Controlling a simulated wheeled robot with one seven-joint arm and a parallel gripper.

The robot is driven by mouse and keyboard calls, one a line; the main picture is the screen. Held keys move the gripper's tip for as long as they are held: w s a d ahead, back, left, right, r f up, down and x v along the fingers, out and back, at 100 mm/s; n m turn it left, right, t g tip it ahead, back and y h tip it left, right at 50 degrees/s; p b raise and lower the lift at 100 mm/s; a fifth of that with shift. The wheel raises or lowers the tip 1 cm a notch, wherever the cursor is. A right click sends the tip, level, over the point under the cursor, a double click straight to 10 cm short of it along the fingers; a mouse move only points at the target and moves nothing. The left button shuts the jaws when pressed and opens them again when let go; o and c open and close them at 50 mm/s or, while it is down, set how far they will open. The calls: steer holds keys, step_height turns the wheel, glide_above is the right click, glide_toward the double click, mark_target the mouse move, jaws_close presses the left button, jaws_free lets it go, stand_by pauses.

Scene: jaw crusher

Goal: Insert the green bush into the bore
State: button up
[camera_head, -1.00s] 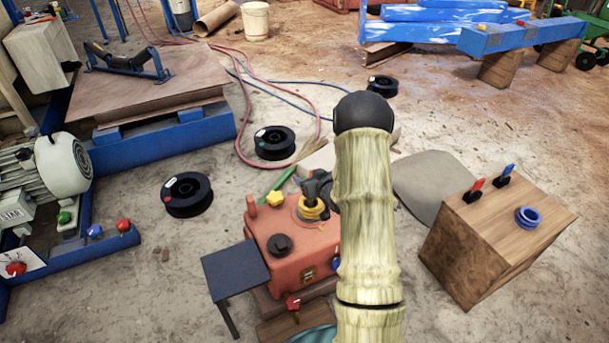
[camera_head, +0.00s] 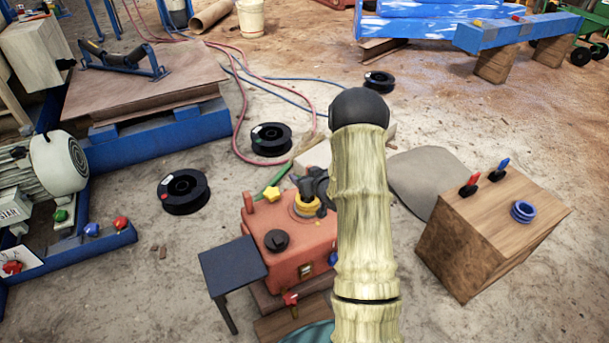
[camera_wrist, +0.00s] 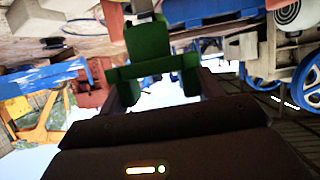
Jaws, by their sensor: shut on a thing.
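My gripper (camera_head: 315,186) is at the red housing (camera_head: 290,242), at the yellow ring (camera_head: 306,205) on its top. From the head view I cannot tell whether it touches the ring. In the wrist view, my gripper (camera_wrist: 160,78) is shut on a green piece, the green bush (camera_wrist: 148,45), which sticks out beyond the fingers. In the head view the bush is not clearly visible; the gripper and my arm cover that spot. I cannot make out an open bore; the yellow ring may surround it, but its middle is hidden.
A yellow star knob (camera_head: 272,194) and a black knob (camera_head: 277,240) stand on the housing near my gripper. A dark small table (camera_head: 232,266) is at its left. A wooden block (camera_head: 490,240) with a blue ring (camera_head: 522,211) stands right. Black spools (camera_head: 184,191) lie on the floor.

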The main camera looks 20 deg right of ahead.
steer(key=shift+w+a+f, duration=0.1)
steer(key=shift+f, duration=0.2)
steer(key=shift+f+b, duration=0.15)
steer(key=shift+b, duration=0.15)
steer(key=shift+f, duration=0.1)
steer(key=shift+a+f, duration=0.1)
steer(key=shift+f, duration=0.15)
steer(key=shift+f+b, duration=0.4)
steer(key=shift+b, duration=0.1)
steer(key=shift+f+b, duration=1.4)
steer(key=shift+f, duration=0.85)
steer(key=o, duration=1.2)
steer(key=shift+o, duration=0.2)
